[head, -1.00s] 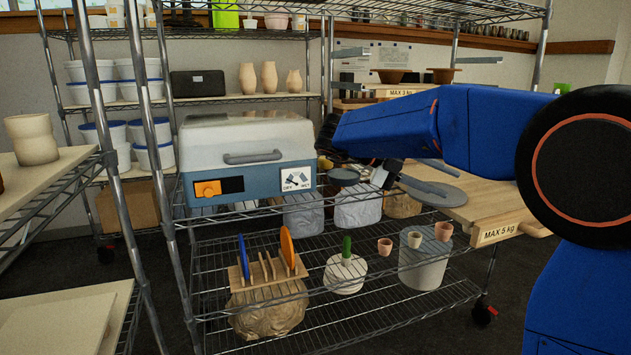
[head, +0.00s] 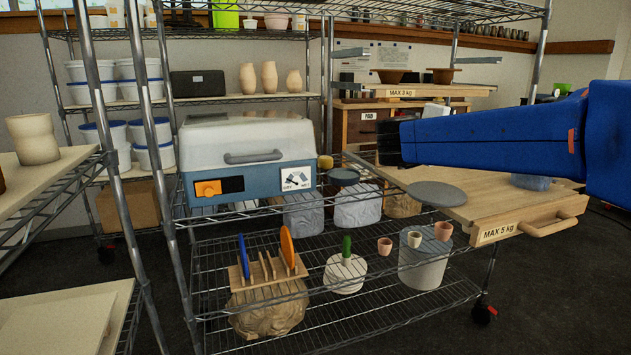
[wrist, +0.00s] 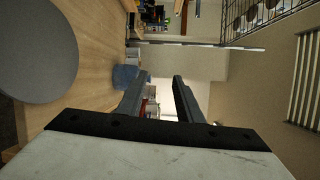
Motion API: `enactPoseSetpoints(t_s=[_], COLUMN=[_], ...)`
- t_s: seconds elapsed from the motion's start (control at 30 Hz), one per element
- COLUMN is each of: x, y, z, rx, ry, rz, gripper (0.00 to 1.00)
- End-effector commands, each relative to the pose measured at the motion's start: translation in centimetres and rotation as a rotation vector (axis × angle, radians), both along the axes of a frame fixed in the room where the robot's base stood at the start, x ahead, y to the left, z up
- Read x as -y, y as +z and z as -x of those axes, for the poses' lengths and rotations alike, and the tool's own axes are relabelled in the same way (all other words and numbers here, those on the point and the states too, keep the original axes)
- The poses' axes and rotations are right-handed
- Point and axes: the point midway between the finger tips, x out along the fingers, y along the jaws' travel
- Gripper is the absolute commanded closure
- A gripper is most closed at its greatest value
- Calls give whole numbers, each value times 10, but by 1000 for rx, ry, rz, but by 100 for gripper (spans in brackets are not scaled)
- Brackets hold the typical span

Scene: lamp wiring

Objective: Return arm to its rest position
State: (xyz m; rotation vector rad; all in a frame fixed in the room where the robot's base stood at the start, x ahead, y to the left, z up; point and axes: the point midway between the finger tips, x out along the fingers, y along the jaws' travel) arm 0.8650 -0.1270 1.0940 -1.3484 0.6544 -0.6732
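My blue arm (head: 490,140) reaches in from the right edge of the head view, roughly level, above the wooden work board. Its dark far end points left. My gripper's fingers do not show clearly in the head view. In the wrist view my gripper (wrist: 160,80) has two dark fingers standing apart, with nothing between them. A grey round disc (head: 437,194) lies on the wooden board (head: 490,205), below the arm; it also shows at the left of the wrist view (wrist: 37,50). A blue round item (wrist: 126,77) stands on the board beyond the left finger.
A wire rack with a grey-white box-like machine (head: 248,155) stands left of the arm. Small pots and a cactus (head: 347,247) stand on its lower shelf. A higher board marked MAX 3 kg (head: 425,91) is behind the arm. Open floor shows at lower right.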

Motion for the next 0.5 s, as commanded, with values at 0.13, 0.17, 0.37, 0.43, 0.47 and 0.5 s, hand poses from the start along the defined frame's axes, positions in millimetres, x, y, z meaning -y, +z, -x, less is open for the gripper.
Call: enactPoseSetpoints(t_s=[0.13, 0.17, 0.37, 0.43, 0.47, 0.5], x=[-16, -22, -63, -79, -86, -94], y=[19, 21, 14, 3, -3, -13], z=[-2, -1, 16, 28, 34, 42], rx=[-23, -33, -138, -191, -216, -253], ry=[233, 281, 584, 686, 727, 782], rz=[142, 173, 393, 472, 506, 550], gripper=[67, 67, 67, 67, 67, 67])
